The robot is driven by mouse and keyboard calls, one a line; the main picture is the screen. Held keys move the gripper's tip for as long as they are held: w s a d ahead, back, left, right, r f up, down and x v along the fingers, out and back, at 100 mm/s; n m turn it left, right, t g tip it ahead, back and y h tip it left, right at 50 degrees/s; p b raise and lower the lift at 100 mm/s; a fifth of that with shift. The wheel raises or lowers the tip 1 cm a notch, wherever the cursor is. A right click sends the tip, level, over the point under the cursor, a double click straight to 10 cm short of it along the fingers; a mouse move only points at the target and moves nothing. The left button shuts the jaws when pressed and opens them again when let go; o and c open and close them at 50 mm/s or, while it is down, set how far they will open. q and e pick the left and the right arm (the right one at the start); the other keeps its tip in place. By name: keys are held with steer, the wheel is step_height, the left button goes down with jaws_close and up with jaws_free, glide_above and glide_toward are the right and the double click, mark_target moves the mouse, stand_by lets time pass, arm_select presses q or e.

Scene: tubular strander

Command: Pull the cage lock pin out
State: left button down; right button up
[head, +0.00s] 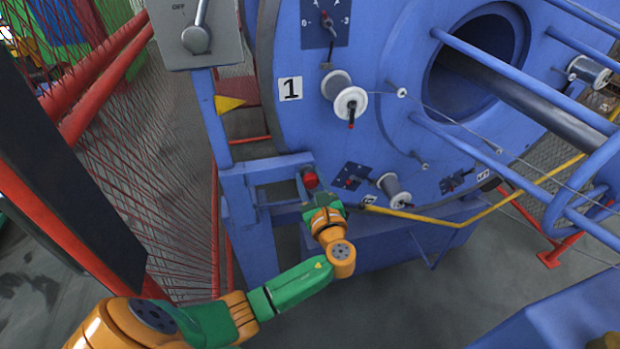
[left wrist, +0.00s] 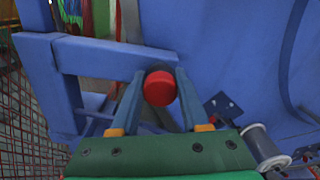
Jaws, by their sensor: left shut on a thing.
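The cage lock pin (head: 310,178) shows as a red knob at the blue bracket beside the large blue disc. In the left wrist view the red knob (left wrist: 159,88) sits between the two fingertips. My left gripper (head: 314,188) reaches up to the bracket from below. In the left wrist view my left gripper (left wrist: 153,90) is shut on the knob, one finger on each side. The pin's shaft is hidden behind the knob. My right gripper is in neither view.
The blue frame (head: 238,205) stands left of the knob, with a grey switch box (head: 198,35) above it. Wire spools (head: 350,103) are mounted on the blue disc (head: 400,60). A yellow rail (head: 480,212) runs to the right. Red mesh fencing (head: 150,170) is at left.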

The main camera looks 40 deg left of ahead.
mark_target(312, 184)
arm_select(q)
steer(key=shift+s, duration=0.1)
steer(key=shift+s+d+p, duration=0.2)
steer(key=shift+d+p, duration=0.15)
steer(key=shift+p, duration=0.1)
steer(key=shift+p+v, duration=0.65)
steer(key=shift+v, duration=0.55)
steer(key=shift+f, duration=0.15)
steer(key=shift+c, duration=1.9)
jaws_free()
steer(key=shift+s, duration=0.1)
steer(key=shift+d, duration=0.1)
steer(key=v, duration=0.7)
